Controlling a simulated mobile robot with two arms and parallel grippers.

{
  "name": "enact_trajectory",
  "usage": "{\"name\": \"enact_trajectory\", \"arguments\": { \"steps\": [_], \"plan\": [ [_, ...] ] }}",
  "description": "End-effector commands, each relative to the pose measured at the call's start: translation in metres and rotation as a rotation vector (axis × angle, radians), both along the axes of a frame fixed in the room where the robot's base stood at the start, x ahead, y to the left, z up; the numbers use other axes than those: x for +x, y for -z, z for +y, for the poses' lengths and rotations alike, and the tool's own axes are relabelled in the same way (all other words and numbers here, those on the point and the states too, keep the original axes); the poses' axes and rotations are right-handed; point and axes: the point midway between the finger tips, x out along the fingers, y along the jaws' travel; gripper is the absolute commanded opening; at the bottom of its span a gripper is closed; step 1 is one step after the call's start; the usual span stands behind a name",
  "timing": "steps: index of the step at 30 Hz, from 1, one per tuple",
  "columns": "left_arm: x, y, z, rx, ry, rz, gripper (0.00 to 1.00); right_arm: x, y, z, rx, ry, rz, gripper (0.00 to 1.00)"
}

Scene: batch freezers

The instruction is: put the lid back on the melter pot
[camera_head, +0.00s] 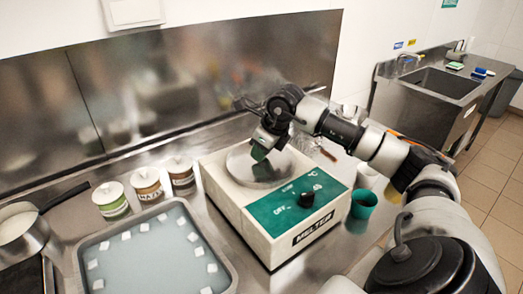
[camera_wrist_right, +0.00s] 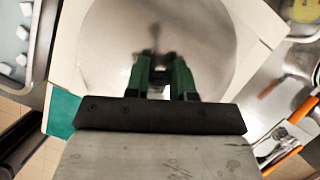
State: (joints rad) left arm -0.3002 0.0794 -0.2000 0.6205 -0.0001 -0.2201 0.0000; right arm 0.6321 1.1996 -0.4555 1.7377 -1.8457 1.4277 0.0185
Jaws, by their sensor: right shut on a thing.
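The melter (camera_head: 250,222) is a cream box with a green control panel, in the middle of the head view. A round silver lid (camera_head: 242,169) lies over the pot opening in its top and hides the pot. My right gripper (camera_head: 261,153) is above the lid, shut on its knob. In the right wrist view the lid (camera_wrist_right: 205,30) fills the middle, and the two green fingers (camera_wrist_right: 161,65) point at its centre. I cannot tell whether the lid is fully seated or slightly raised. My left gripper is not in view.
A tray of white blocks (camera_head: 85,247) is in front on the left. Several small labelled pots (camera_head: 147,187) stand left of the melter, and a saucepan (camera_head: 22,232) is at the far left. A green cup (camera_head: 363,204) stands right of the melter. A sink (camera_head: 440,82) is at the back right.

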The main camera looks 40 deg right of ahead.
Motion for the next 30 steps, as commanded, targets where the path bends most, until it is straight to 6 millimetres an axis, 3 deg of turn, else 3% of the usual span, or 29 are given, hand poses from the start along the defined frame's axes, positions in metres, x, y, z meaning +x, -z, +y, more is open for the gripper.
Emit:
{"name": "enact_trajectory", "arguments": {
  "steps": [10,11,15,22,27,30],
  "plan": [
    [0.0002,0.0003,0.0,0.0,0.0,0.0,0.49,0.0001,-0.0002,-0.0002,0.0,0.0,-0.001,0.0],
    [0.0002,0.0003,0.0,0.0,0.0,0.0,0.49,0.0001,-0.0001,-0.0002,0.0,0.0,-0.001,0.28],
    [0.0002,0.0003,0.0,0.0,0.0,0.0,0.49,0.0,-0.0001,-0.0002,0.0,0.0,-0.001,0.5],
    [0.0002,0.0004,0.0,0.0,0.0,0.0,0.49,0.0,0.0004,-0.0001,0.0,0.0,0.0,0.55],
    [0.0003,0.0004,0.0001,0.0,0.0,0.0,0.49,0.0,0.0004,-0.0001,0.0,0.0,0.0,0.79],
    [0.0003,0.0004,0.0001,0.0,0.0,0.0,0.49,0.0,0.0004,-0.0001,0.0,0.0,0.0,0.79]
  ]
}}
